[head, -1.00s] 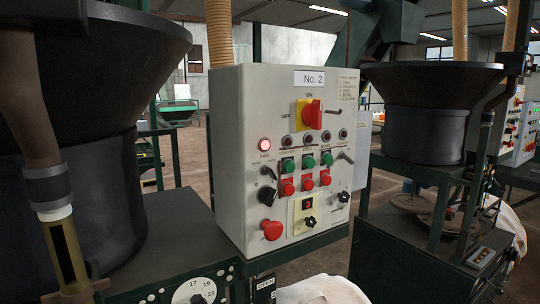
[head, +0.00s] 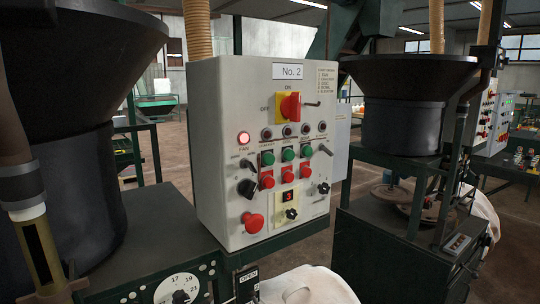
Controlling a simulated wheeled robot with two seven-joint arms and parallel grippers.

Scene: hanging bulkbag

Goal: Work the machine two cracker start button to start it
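The grey control panel marked No. 2 (head: 222,150) stands upright in the middle of the head view. It carries a row of green buttons: left (head: 267,158), middle (head: 288,154) and right (head: 306,151), with red buttons (head: 287,175) below them. Small labels are near the buttons, too blurred to read, so I cannot tell which green button is the cracker's. The FAN lamp (head: 243,138) at the upper left glows; the other lamps (head: 288,131) look dark. A red rotary switch (head: 290,105) on a yellow plate sits at the top. Neither gripper is in view.
A red mushroom button (head: 253,223), black knobs and small levers also stick out of the panel. A dark hopper (head: 65,150) stands close at the left, another hopper (head: 405,125) at the right. A white bag (head: 310,285) is below the panel.

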